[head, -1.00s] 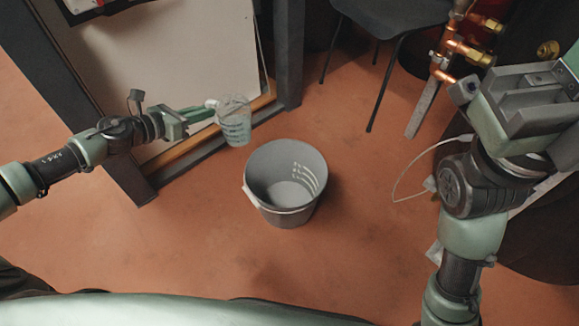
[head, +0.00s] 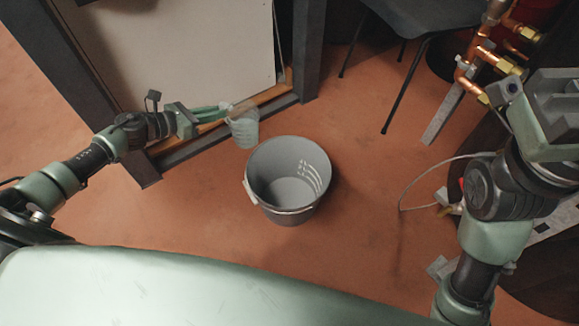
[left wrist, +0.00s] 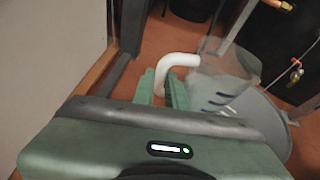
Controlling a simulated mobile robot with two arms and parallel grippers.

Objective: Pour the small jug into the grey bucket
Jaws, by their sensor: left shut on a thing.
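The small jug (head: 244,128) is clear, with blue marks on its side and a white handle (left wrist: 178,62). My left gripper (head: 213,113) is shut on that handle and holds the jug in the air, beside the bucket's upper left rim in the head view. The jug (left wrist: 228,72) looks roughly upright; its contents are hard to make out. The grey bucket (head: 262,190) stands on the floor, open at the top, and it shows partly behind the jug in the left wrist view (left wrist: 268,125). My right gripper (head: 556,115) is at the right edge, its fingertips not clearly visible.
A dark frame with a pale panel (head: 195,50) stands behind my left arm. A dark chair (head: 425,18) is at the top. Copper pipes with brass fittings (head: 483,60) are at the upper right. The floor around the bucket is clear.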

